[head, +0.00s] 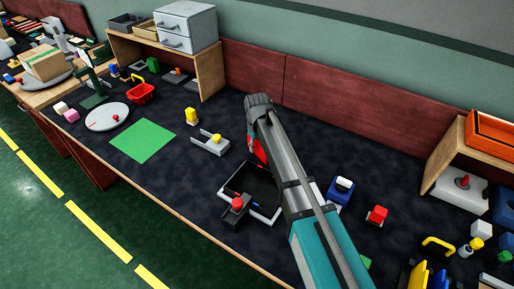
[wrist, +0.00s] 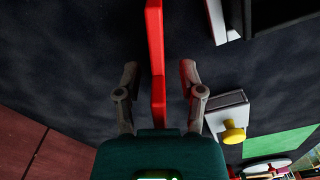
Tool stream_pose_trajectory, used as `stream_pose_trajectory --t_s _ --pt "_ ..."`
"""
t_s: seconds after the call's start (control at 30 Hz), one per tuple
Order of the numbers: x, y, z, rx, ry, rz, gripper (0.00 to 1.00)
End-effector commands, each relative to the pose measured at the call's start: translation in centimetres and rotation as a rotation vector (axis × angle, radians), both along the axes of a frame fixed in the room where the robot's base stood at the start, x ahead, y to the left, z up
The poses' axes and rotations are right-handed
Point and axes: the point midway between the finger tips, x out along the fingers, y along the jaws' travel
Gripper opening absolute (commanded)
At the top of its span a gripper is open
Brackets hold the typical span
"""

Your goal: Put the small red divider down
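The small red divider (wrist: 156,50) is a thin upright strip in the wrist view, between the fingers of my gripper (wrist: 158,72). The fingers stand apart, with a dark gap showing on each side of the divider, so they do not appear to clamp it. In the head view the divider (head: 256,149) shows as a red patch beside my wrist, just behind a black tray with a pale rim (head: 269,219). My arm hides part of the divider and the tray. Whether the divider's lower edge touches the dark worktop is hard to tell.
A grey bracket (head: 209,146) with a yellow knob and a green mat (head: 143,141) lie left of the tray. A dark block with a red knob (head: 236,209) is at the tray's near left. Blue and red blocks (head: 377,215) lie right. Worktop behind my wrist is clear.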

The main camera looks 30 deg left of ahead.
Motion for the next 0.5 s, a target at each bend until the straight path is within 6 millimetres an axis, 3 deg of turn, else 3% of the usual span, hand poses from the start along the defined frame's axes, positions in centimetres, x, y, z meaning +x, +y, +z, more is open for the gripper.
stream_pose_trajectory --t_s 0.03,0.23,0.5 --pt "-0.01 0.00 0.00 0.000 0.000 0.000 0.38" --pt "-0.01 0.02 0.00 0.000 0.000 0.000 0.01" --pt "-0.03 0.04 0.00 0.000 0.000 0.001 0.00"
